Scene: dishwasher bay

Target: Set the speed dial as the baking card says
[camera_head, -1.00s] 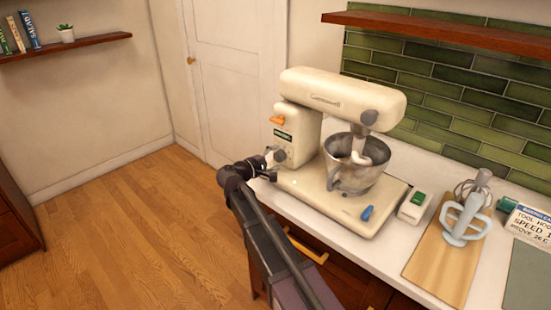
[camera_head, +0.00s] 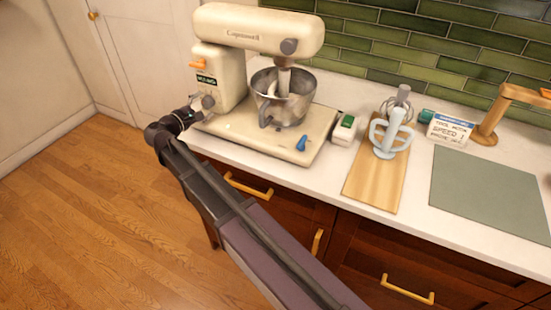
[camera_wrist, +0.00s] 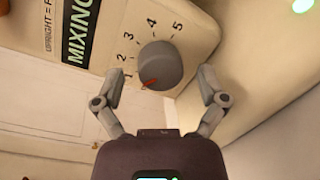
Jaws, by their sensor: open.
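The grey speed dial (camera_wrist: 165,62) sits on the cream mixer (camera_head: 258,30), with the numbers 1 to 5 around it. Its red pointer points down-left, just below the 1. My gripper (camera_wrist: 160,73) is open, its fingers on either side of the dial; I cannot tell if they touch it. In the head view my gripper (camera_head: 197,108) is at the mixer's left end and partly covers the dial (camera_head: 207,101). The baking card (camera_head: 449,131) stands at the back of the counter and reads "SPEED 1", with a tool line above and a prove line below.
A steel bowl (camera_head: 283,97) sits under the mixer head. An orange lever (camera_head: 198,65) and a green "MIXING" label (camera_wrist: 77,38) are near the dial.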

